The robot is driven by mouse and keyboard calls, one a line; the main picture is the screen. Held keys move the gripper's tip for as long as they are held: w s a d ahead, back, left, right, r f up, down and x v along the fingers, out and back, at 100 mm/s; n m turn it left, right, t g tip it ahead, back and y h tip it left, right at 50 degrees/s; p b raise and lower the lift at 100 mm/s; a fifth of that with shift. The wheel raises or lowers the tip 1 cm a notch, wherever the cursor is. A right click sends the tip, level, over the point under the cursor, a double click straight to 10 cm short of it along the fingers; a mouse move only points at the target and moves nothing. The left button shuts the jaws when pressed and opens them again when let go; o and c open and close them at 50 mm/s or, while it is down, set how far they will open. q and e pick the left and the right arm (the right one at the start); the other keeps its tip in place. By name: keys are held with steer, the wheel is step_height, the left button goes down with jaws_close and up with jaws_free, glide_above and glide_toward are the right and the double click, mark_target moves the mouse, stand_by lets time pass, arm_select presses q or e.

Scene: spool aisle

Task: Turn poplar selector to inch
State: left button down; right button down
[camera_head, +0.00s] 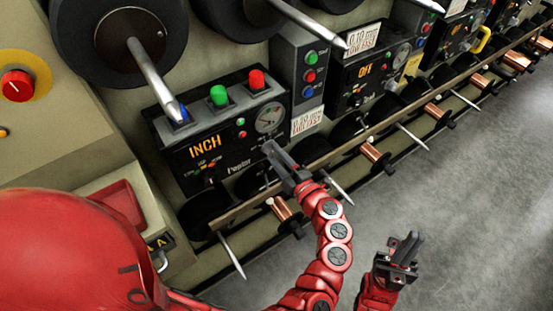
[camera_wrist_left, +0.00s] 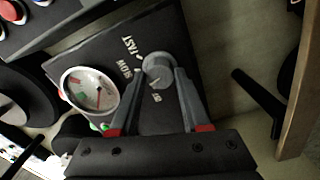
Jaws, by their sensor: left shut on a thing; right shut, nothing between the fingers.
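The poplar panel (camera_head: 215,135) is a black box with a lit orange display (camera_head: 205,146) reading INCH. In the left wrist view, the selector is a round grey knob (camera_wrist_left: 158,68) with white lettering around it, including FAST and SLOW. Which mark it points at is hard to tell. My left gripper (camera_head: 270,150) reaches the panel's lower right corner and hides the knob in the head view. Its fingers (camera_wrist_left: 161,76) are shut on the knob from both sides. My right gripper (camera_head: 408,247) is shut and empty, over the floor away from the panel.
A white dial gauge (camera_wrist_left: 91,89) sits beside the knob. Green (camera_head: 218,95) and red (camera_head: 257,80) buttons top the panel. A rail with copper spools (camera_head: 283,208) and protruding spindles (camera_head: 232,255) runs below. Grey floor (camera_head: 470,200) is clear at right.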

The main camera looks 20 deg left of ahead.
stand_by(0.4)
arm_select(q)
steer(key=shift+c, duration=1.9)
jaws_free()
